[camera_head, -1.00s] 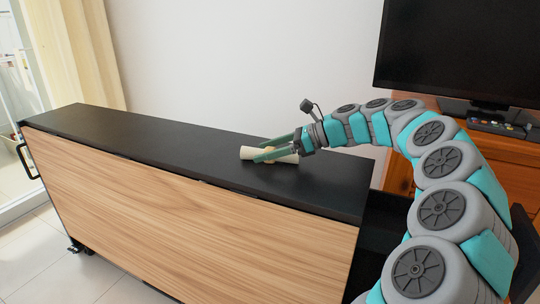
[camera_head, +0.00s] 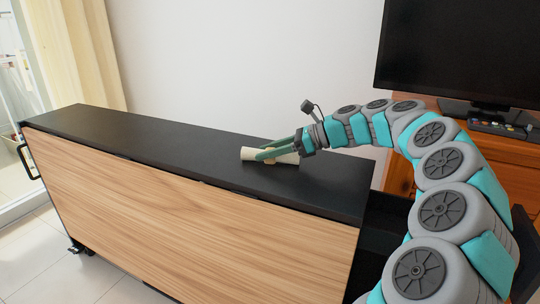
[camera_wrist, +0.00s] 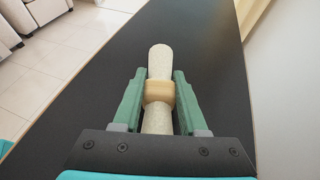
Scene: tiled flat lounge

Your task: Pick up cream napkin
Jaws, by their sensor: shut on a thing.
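The cream napkin (camera_head: 248,153) is a rolled cloth lying on the black top of a long cabinet. In the wrist view the napkin (camera_wrist: 160,62) runs lengthwise between the green fingers, with a tan ring (camera_wrist: 159,92) around its middle. My gripper (camera_head: 268,151) reaches in from the right, low over the cabinet top. In the wrist view my gripper (camera_wrist: 158,84) is shut on the napkin around the ring. The napkin's near end is hidden by the gripper body. It appears to rest on the surface still.
The black cabinet top (camera_head: 150,135) is otherwise clear, with a wood-grain front (camera_head: 190,215). A white wall stands behind it. A television (camera_head: 465,50) and an orange-brown wooden cabinet (camera_head: 515,150) are at the right. Grey seats (camera_wrist: 45,10) and pale floor tiles show in the wrist view.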

